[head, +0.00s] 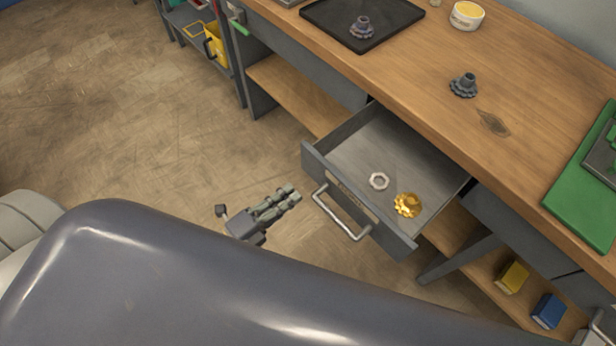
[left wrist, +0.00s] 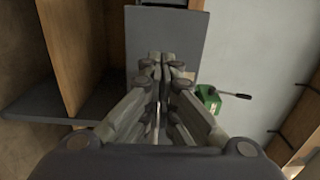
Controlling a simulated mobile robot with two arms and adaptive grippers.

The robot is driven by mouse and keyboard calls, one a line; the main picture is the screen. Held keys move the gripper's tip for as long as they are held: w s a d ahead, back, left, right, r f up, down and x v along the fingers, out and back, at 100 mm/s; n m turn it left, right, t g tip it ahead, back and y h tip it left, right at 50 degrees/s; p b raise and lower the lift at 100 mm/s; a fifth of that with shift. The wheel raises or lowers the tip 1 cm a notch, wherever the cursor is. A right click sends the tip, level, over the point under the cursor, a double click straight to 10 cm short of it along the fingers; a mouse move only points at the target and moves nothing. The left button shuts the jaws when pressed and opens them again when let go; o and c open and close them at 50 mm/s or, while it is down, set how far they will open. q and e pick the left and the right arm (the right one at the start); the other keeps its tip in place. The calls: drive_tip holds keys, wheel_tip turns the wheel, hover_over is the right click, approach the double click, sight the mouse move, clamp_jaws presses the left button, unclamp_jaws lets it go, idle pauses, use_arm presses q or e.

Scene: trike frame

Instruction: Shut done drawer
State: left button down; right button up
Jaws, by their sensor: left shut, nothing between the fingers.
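My right gripper is not recognizable in either view.
The wooden bench top (head: 420,85) holds a black tray (head: 335,12) with a dark gear part, another gear part (head: 463,85), a round tub (head: 467,15) and a green mat (head: 570,203). Yellow and blue boxes (head: 548,310) stand on the lower shelf. Floor left of the drawer is clear.

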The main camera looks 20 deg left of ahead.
sight(317, 174)
use_arm(q)
drive_tip(key=p+x, duration=0.1)
drive_tip(key=x, duration=0.5)
drive_tip(key=shift+w+d, duration=0.15)
drive_tip(key=shift+w, duration=0.1)
use_arm(e)
drive_tip(key=shift+r, duration=0.65)
